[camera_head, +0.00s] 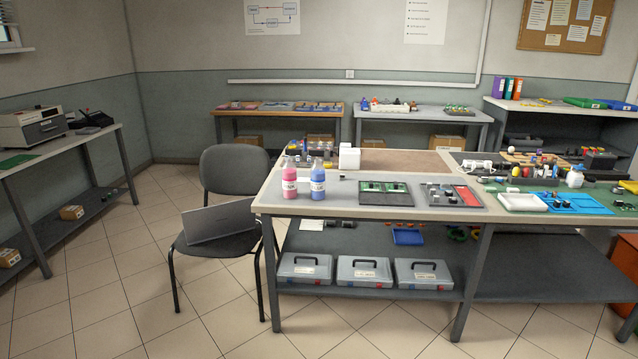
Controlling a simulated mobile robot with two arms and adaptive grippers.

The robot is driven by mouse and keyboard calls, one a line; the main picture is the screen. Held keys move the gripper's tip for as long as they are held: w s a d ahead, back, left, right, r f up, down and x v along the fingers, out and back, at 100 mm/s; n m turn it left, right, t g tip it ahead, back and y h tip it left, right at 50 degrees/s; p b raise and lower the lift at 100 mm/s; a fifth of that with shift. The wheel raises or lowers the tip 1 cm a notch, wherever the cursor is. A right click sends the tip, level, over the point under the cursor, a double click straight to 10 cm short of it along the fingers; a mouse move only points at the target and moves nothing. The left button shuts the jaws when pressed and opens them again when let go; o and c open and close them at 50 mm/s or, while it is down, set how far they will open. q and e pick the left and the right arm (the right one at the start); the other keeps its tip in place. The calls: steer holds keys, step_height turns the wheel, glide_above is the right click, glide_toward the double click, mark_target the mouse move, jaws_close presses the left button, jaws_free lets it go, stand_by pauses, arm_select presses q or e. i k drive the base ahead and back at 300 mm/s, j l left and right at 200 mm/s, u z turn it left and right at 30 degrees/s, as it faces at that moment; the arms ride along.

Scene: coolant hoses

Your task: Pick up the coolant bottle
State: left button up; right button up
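Two bottles with white labels stand upright near the left front corner of the big table (332,205). One is a pink bottle (290,180), and just right of it is a blue bottle (318,181). Both have clear upper parts. A white jug-like bottle (575,178) stands on the right part of the table. The labels are too small to read, so I cannot tell which bottle is the coolant. Neither of my grippers is in view.
A white box (349,158) and a green circuit board (386,189) are near the bottles. Grey cases (305,269) sit on the lower shelf. The tiled floor in front is clear.

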mark_target(318, 169)
steer(key=i+l, duration=0.15)
steer(key=i, duration=0.4)
steer(key=i+l, duration=0.2)
steer(key=i, duration=0.3)
steer(key=z, duration=0.05)
